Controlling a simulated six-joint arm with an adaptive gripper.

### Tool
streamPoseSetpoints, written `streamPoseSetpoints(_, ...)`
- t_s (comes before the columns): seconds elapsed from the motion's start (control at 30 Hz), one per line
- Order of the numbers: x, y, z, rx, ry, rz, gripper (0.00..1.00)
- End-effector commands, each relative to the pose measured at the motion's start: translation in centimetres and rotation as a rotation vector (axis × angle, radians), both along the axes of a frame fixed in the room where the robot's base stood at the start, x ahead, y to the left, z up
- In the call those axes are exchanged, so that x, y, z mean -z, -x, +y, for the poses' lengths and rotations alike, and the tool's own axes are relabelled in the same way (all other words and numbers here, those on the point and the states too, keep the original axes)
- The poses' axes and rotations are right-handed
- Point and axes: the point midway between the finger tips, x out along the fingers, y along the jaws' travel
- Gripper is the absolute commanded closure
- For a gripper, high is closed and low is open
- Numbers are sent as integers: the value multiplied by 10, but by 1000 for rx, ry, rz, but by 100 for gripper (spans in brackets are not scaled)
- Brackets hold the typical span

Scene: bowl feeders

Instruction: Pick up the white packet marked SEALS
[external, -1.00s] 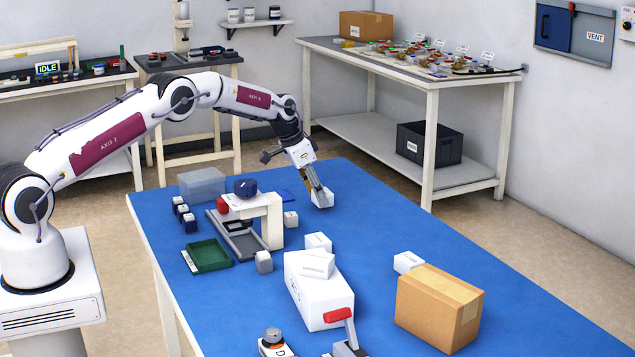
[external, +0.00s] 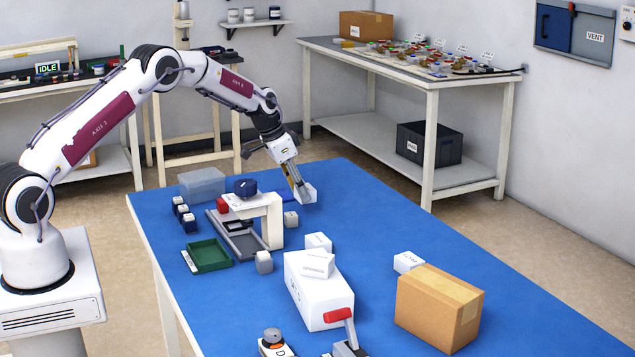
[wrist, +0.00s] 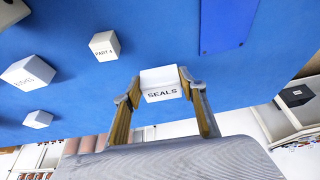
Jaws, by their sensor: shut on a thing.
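The white packet marked SEALS (wrist: 161,85) is between the two fingers of my gripper (wrist: 160,87) in the wrist view, its printed side facing the camera. My gripper is shut on it. In the external view the packet (external: 308,194) is at the fingertips of my gripper (external: 304,188), over the far part of the blue table, to the right of the white press-like stand. Its lettering cannot be read there. I cannot tell how far it is above the table.
A large white box (external: 312,298) and a cardboard box (external: 438,308) stand nearer the camera. The blue table (external: 375,222) is clear right of the packet.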

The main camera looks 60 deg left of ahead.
Motion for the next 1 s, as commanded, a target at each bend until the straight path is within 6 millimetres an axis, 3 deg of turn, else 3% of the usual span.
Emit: streamPoseSetpoints(1.0,-1,111,8,-1,0,-1,81)
